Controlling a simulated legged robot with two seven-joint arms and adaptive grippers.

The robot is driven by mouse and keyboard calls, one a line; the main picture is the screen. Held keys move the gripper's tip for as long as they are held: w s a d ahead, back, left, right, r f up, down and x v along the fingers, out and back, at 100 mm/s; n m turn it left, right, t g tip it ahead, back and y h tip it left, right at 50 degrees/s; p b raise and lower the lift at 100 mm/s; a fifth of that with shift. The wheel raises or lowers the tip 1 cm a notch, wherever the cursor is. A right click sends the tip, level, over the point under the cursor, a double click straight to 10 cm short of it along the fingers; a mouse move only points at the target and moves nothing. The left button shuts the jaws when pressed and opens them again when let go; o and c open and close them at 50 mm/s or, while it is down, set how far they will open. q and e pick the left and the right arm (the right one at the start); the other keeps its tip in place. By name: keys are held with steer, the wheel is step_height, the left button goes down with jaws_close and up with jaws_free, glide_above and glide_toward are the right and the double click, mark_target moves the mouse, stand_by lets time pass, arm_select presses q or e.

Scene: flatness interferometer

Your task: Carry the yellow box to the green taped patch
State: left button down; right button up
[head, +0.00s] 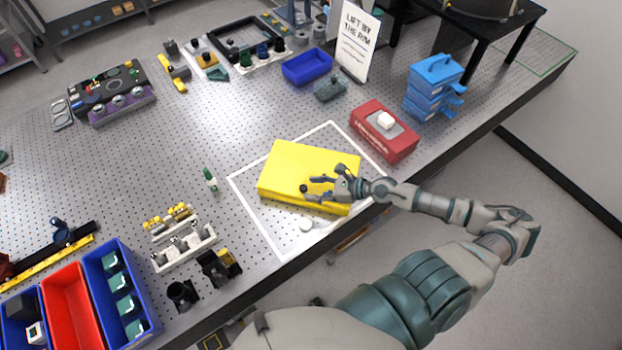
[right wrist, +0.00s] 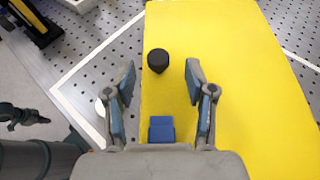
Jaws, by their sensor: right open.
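The yellow box (head: 290,165) lies flat inside a white taped outline on the perforated bench, close to the front edge. A black knob (right wrist: 158,61) stands up from its top. In the head view my right gripper (head: 311,189) is over the box's front part, at the knob. In the right wrist view its open fingers (right wrist: 160,77) are either side of the knob, with gaps on both sides; I cannot tell the height between them. The green taped patch (head: 548,58) is at the bench's far right end, partly hidden behind a black stand.
A red box (head: 372,143) and stacked blue cases (head: 432,98) stand between the yellow box and the green patch. A sign (head: 354,43) reading "LIFT BY THE RIM", a blue tray (head: 306,68) and the black stand (head: 490,25) are behind. A white round piece (head: 306,224) lies in front.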

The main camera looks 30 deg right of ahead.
steer(key=shift+p+x, duration=0.45)
steer(key=shift+x, duration=0.9)
steer(key=shift+a+r, duration=0.1)
jaws_close()
steer(key=shift+r, duration=0.15)
